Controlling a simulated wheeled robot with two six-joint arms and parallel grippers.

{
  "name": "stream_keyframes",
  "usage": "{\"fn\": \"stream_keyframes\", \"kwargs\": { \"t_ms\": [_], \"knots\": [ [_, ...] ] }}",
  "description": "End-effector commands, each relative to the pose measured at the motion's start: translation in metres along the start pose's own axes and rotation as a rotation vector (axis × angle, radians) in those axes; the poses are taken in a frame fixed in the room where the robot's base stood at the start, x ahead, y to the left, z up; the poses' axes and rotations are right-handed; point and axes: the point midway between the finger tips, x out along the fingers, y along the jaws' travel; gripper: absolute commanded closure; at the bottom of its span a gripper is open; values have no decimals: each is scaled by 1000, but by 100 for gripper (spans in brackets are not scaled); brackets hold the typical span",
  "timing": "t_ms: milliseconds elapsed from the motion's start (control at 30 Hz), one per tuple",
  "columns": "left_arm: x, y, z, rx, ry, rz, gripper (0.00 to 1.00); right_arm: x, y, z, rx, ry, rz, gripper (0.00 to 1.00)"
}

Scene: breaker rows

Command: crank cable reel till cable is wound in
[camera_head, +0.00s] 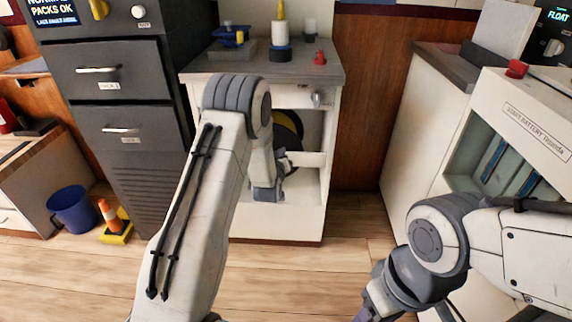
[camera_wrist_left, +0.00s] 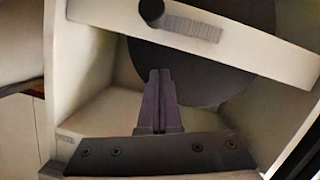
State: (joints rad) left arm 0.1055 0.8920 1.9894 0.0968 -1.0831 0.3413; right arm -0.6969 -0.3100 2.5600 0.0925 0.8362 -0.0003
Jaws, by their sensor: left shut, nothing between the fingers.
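The cable reel (camera_head: 290,125) is a dark disc with some yellow, inside an open white cabinet behind my left arm. In the left wrist view the reel (camera_wrist_left: 215,85) is a large dark disc behind a pale slanted bar. A grey ribbed grip (camera_wrist_left: 190,27) and a dark round knob (camera_wrist_left: 152,10) show at that bar; they look like the crank. My left gripper (camera_wrist_left: 160,75) is shut and empty, its fingertips below the bar and apart from the grip. My left gripper (camera_head: 283,168) is partly hidden in the head view. I cannot make out the cable.
The cabinet top (camera_head: 225,63) carries several small items, including a red one (camera_head: 320,58). A dark drawer unit (camera_head: 115,90) stands left, with a blue bucket (camera_head: 74,209) and an orange cone (camera_head: 112,215) on the floor. My right arm is at lower right, near a white battery rack (camera_head: 535,120).

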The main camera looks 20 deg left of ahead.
Motion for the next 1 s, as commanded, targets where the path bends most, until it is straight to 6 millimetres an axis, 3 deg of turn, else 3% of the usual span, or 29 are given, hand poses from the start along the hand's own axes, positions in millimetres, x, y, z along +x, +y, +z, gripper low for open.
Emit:
{"fn": "stream_keyframes", "kwargs": {
  "t_ms": [67, 100, 300, 800, 1000],
  "knots": [
    [15, -1, 4, 0, 0, 0, 100, 7, 0, 0, 0, 0, 0, 42],
    [15, -1, 16, 1, -5, 0, 100, 11, 1, 1, 0, 0, 0, 42],
    [19, 0, 35, 0, -2, 1, 100, 17, 1, 1, 0, 0, 0, 42],
    [20, 1, 39, 2, -1, 1, 100, 18, 1, 1, 0, 0, 0, 42],
    [22, 17, 48, 40, -7, 10, 100, 19, 1, 1, 0, 0, 0, 42]
  ]
}}
